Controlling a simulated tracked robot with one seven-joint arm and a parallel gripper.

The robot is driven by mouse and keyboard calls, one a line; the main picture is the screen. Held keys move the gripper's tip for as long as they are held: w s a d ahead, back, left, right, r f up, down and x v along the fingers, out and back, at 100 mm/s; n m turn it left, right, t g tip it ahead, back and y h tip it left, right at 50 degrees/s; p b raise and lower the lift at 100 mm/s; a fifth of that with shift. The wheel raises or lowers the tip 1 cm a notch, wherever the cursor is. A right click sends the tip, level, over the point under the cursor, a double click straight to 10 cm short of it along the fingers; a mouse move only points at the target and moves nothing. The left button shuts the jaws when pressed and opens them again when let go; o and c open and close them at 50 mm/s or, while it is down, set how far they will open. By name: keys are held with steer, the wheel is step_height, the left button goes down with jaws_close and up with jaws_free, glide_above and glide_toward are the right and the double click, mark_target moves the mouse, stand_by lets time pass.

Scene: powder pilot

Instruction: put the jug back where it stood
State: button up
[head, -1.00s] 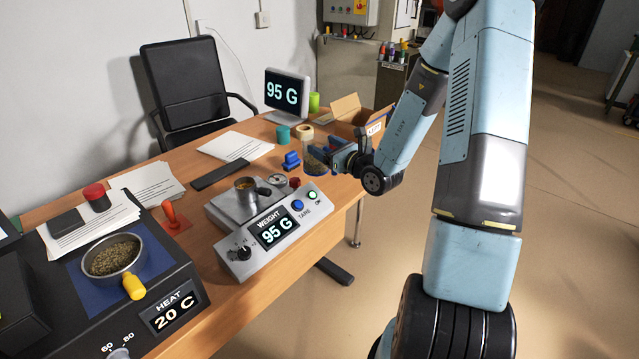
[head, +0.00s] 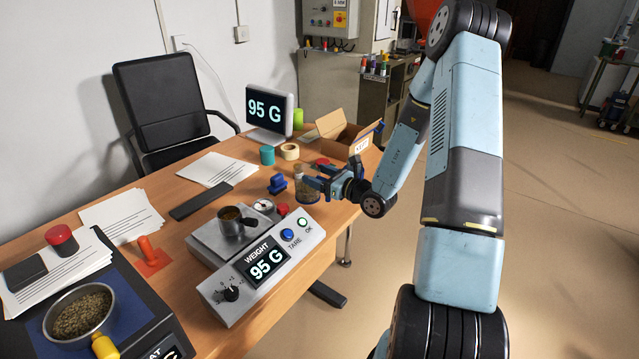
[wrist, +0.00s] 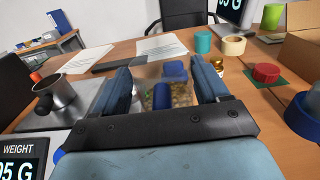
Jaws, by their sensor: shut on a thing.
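The jug looks like a clear container with brown-green granules in its lower part (head: 306,193). It stands or hangs at the right part of the desk, just right of a blue stamp (head: 277,184). My gripper (head: 313,183) is shut on it from the right. In the wrist view the granules (wrist: 182,98) show between the two blue fingers of my gripper (wrist: 163,75), with blue shapes seen through or behind the jug. Its base is hard to see, so I cannot tell whether it touches the desk.
A scale (head: 262,262) reading 95 G carries a metal cup (head: 231,222). A small bottle (wrist: 217,66), a red lid-like disc (wrist: 266,73), a tape roll (head: 290,151), a teal cup (head: 267,155) and an open carton (head: 345,138) are close by. A heater with a pan (head: 78,312) is at left.

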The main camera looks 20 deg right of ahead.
mark_target(319, 197)
steer(key=shift+w+d+f, duration=0.1)
steer(key=shift+w+f, duration=0.6)
steer(key=shift+f, duration=0.2)
steer(key=shift+w+d+f, duration=0.15)
steer(key=shift+w+f, duration=0.1)
steer(key=shift+f, duration=0.1)
step_height(319, 197, down, 2)
steer(key=shift+s, duration=0.1)
steer(key=shift+f, duration=0.4)
steer(key=o, duration=1.6)
steer(key=shift+f, duration=0.1)
